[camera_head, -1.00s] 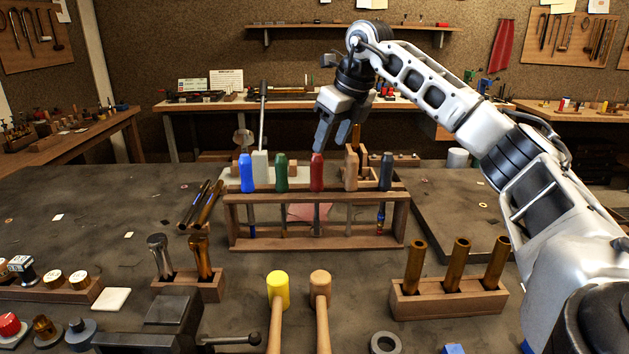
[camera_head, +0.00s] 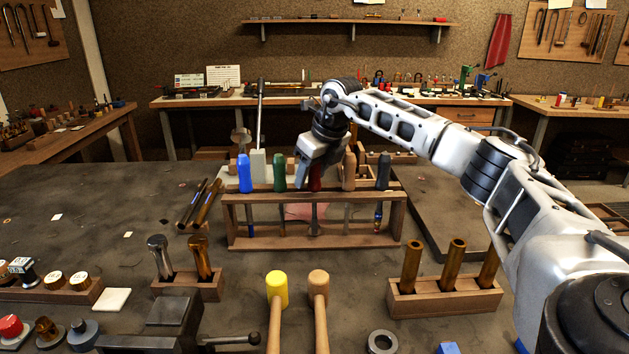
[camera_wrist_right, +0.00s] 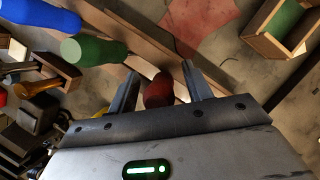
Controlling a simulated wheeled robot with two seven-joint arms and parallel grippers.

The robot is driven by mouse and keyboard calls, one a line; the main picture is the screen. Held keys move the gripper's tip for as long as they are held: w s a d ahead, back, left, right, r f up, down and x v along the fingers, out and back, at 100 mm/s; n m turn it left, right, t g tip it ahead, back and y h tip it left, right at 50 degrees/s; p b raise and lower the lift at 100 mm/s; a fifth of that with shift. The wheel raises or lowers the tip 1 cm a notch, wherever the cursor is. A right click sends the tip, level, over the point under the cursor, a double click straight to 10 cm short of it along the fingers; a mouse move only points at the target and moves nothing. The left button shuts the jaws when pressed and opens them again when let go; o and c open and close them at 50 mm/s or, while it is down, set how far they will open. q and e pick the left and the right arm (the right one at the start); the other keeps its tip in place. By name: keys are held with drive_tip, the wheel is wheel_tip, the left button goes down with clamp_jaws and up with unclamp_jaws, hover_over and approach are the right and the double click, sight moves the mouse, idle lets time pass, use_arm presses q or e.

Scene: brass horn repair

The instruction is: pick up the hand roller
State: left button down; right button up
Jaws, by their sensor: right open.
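A wooden rack (camera_head: 240,243) holds several upright tools with coloured handles. The handles are blue (camera_head: 245,174), green (camera_head: 280,173), red (camera_head: 316,180), light wood (camera_head: 349,172) and dark blue (camera_head: 384,171). I cannot tell for certain which is the hand roller. My right gripper (camera_head: 310,180) is at the red handle and covers part of it. In the right wrist view the red handle (camera_wrist_right: 158,90) lies between the open fingers (camera_wrist_right: 160,82), with gaps at the sides. The green handle (camera_wrist_right: 93,50) and blue handle (camera_wrist_right: 38,18) are close by. My left gripper is out of view.
In front of the rack lie a yellow mallet (camera_head: 277,288) and a wooden mallet (camera_head: 318,285). A wooden block with brass tubes (camera_head: 445,298) stands at right, a smaller tool block (camera_head: 187,288) at left.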

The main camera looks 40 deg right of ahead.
clamp_jaws()
drive_tip(key=shift+r, duration=0.2)
